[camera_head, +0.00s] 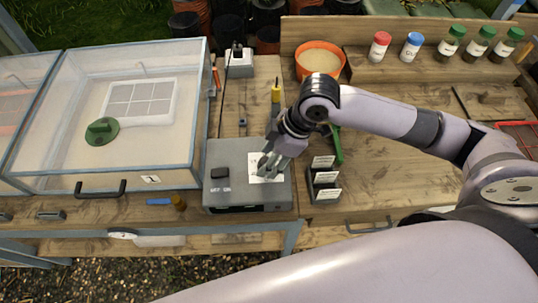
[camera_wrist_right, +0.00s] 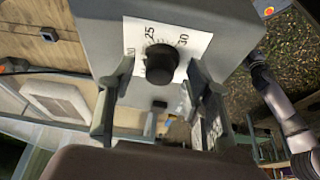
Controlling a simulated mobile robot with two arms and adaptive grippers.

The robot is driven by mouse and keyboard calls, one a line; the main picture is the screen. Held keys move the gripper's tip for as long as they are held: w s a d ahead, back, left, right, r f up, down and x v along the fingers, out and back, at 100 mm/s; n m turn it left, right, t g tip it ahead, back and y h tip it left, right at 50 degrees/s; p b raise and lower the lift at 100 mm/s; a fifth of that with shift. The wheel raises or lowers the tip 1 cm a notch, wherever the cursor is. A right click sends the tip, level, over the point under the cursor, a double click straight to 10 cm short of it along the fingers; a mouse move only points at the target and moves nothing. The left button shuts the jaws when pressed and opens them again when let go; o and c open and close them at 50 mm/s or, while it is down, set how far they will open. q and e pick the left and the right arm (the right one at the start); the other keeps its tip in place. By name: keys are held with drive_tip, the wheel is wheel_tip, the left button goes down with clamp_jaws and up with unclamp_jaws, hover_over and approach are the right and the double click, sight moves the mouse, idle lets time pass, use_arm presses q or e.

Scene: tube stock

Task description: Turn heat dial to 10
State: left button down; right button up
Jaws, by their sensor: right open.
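The heat dial is a black round knob (camera_wrist_right: 160,62) on a white paper scale (camera_wrist_right: 192,40) with the numbers 25 and 30 readable. It sits on a grey control box (camera_head: 235,201), which also shows in the right wrist view (camera_wrist_right: 100,35). My right gripper (camera_head: 269,170) is over the scale on the box and hides the knob in the head view. In the right wrist view its two fingers (camera_wrist_right: 160,72) are apart, one on each side of the knob. I cannot tell whether they touch it. The dial's pointer is not clear.
A black switch (camera_head: 220,172) is on the box's left. A clear-lidded case (camera_head: 195,110) stands left of the box. Small labelled dark blocks (camera_head: 324,178) stand close on the right. An orange pot (camera_head: 343,70) and several capped jars (camera_head: 411,47) are at the back.

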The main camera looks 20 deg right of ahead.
drive_tip(key=shift+c, duration=0.5)
clamp_jaws()
